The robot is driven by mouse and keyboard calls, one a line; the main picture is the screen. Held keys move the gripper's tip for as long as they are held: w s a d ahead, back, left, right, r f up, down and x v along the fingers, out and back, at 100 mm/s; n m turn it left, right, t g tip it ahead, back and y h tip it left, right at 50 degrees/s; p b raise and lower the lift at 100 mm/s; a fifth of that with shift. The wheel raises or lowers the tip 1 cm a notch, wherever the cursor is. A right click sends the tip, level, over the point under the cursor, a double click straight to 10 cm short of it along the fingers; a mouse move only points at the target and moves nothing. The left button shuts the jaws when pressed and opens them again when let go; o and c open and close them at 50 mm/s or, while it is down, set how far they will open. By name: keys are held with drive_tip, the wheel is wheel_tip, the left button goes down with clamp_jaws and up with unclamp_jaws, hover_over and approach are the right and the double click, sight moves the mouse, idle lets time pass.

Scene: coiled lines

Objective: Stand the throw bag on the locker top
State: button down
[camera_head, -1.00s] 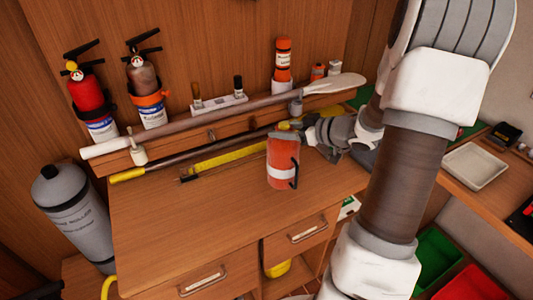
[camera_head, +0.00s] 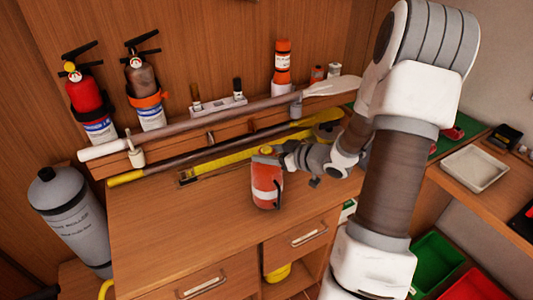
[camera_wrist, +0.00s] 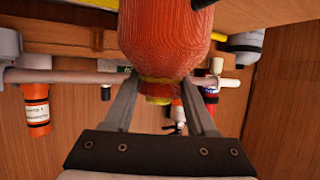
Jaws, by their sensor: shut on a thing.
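The throw bag (camera_head: 267,187) is an orange-red cylinder with a pale band and a dark strap on its right side. It is close to upright, over the middle of the wooden locker top (camera_head: 165,225). I cannot tell whether its base touches the wood. My gripper (camera_head: 268,153) comes in from the right and is shut on the bag's upper end. In the wrist view the bag (camera_wrist: 165,40) fills the upper middle. My gripper's fingers (camera_wrist: 160,90) stand on either side of its narrow yellowish neck; the exact contact is partly hidden.
A paddle (camera_head: 215,113) and a yellow-tipped pole (camera_head: 165,168) lie along the back. Fire extinguishers (camera_head: 88,105) and an orange bottle (camera_head: 282,62) stand behind them. A grey cylinder (camera_head: 70,220) stands at the left. The locker top's left and front areas are clear.

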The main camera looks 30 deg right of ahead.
drive_tip(key=shift+f, duration=0.1)
drive_tip(key=shift+c, duration=1)
unclamp_jaws()
drive_tip(key=shift+s+d+r, duration=0.15)
drive_tip(key=shift+s+r, duration=0.05)
drive_tip(key=shift+r, duration=0.05)
drive_tip(key=v, duration=1.1)
drive_tip(key=shift+s+p, duration=0.3)
drive_tip(key=shift+p, duration=0.15)
